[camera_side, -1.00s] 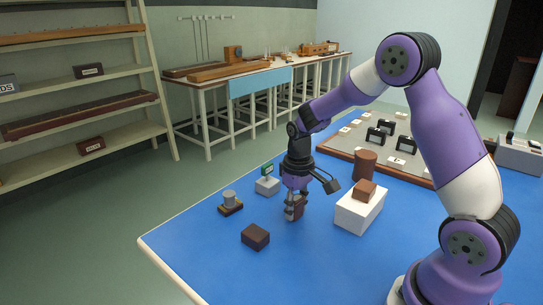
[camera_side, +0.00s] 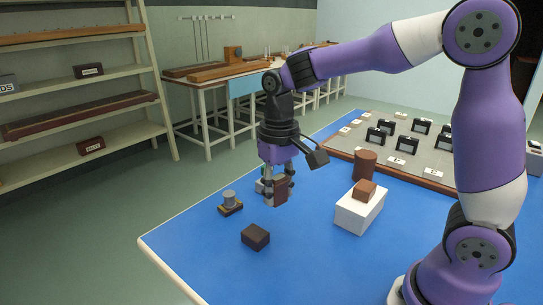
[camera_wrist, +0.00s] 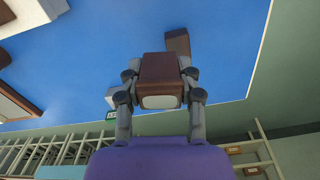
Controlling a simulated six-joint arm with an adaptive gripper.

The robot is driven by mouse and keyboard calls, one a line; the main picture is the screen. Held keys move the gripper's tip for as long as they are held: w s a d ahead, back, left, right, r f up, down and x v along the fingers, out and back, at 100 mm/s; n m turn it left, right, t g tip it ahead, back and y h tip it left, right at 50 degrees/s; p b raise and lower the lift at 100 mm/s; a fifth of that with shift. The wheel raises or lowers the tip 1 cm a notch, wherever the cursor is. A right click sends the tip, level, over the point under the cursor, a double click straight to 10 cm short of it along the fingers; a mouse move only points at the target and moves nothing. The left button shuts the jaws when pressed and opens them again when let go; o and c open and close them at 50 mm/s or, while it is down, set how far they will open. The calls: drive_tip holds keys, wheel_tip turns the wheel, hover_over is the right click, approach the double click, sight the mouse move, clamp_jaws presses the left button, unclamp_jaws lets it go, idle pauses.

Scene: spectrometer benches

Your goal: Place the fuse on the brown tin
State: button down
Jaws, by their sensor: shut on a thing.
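My gripper (camera_side: 275,187) is shut on a brown block with a pale end, which I take to be the fuse (camera_side: 281,192). It holds the fuse above the blue table. In the wrist view the fuse (camera_wrist: 160,75) sits between both fingers (camera_wrist: 158,92), its cream end toward the camera. A brown cylinder (camera_side: 364,165), which looks like the brown tin, stands upright to the right, behind the white box. It is apart from my gripper. No label shows on it.
A white box (camera_side: 358,213) carries a small brown block (camera_side: 365,190). A dark brown box (camera_side: 255,237) lies in front of my gripper. A grey cylinder on a brown base (camera_side: 230,202) stands left. A board with several black meters (camera_side: 400,157) lies behind. Front-middle table is clear.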

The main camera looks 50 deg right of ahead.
drive_tip(key=d+r+m, duration=0.4)
drive_tip(key=d+m, duration=0.4)
drive_tip(key=d, duration=0.4)
drive_tip(key=d+r+m, duration=0.4)
drive_tip(key=d+m, duration=0.3)
drive_tip(key=d, duration=0.5)
hover_over(366, 154)
drive_tip(key=shift+m, duration=0.4)
drive_tip(key=f, duration=0.6)
drive_tip(key=shift+a+f, duration=0.2)
drive_tip(key=shift+d+f, duration=0.15)
drive_tip(key=shift+d, duration=0.05)
drive_tip(key=shift+s+f, duration=0.1)
drive_tip(key=shift+f, duration=1.9)
drive_tip(key=shift+f, duration=0.15)
drive_tip(key=c, duration=0.5)
unclamp_jaws()
